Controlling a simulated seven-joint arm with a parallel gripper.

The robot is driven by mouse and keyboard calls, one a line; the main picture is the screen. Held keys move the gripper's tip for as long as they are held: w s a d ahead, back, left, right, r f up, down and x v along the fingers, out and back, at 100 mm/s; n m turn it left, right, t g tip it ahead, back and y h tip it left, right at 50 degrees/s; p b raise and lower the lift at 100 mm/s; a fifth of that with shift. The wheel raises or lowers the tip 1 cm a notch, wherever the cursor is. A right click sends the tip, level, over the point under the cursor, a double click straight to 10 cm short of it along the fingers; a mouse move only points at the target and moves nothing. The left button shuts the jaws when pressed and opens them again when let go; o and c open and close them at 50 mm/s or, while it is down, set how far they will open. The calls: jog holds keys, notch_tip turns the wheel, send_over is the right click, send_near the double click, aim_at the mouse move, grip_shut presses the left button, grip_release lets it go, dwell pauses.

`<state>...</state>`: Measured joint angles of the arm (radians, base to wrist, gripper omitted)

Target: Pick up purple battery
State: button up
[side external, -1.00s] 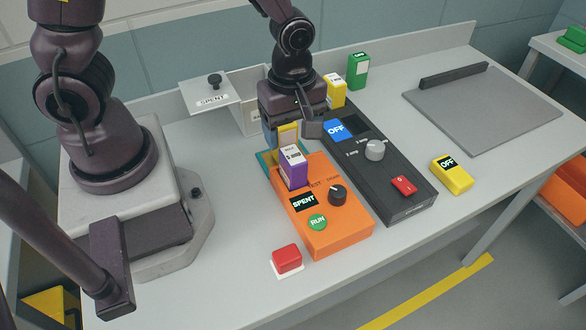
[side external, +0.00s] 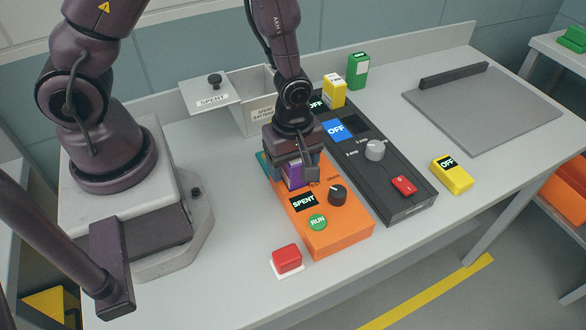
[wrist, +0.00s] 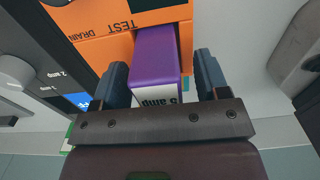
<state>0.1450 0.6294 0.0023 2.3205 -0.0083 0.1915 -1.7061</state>
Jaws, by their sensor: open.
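The purple battery (side external: 293,177) stands in the slot of the orange tester (side external: 340,231), its upper part partly hidden by my gripper (side external: 294,165) in the side external view. In the wrist view the purple battery (wrist: 155,56) with its white "5 amp" label lies between the two blue-grey fingers of my gripper (wrist: 161,82). The fingers are open, one on each side of the battery, with a visible gap on both sides. The tester's display reads "SPENT".
A dark charger (side external: 405,195) with an "OFF" display sits right of the tester. A red button (side external: 287,258) is in front.

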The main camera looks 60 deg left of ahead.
grip_shut()
jog(key=shift+r, duration=0.1)
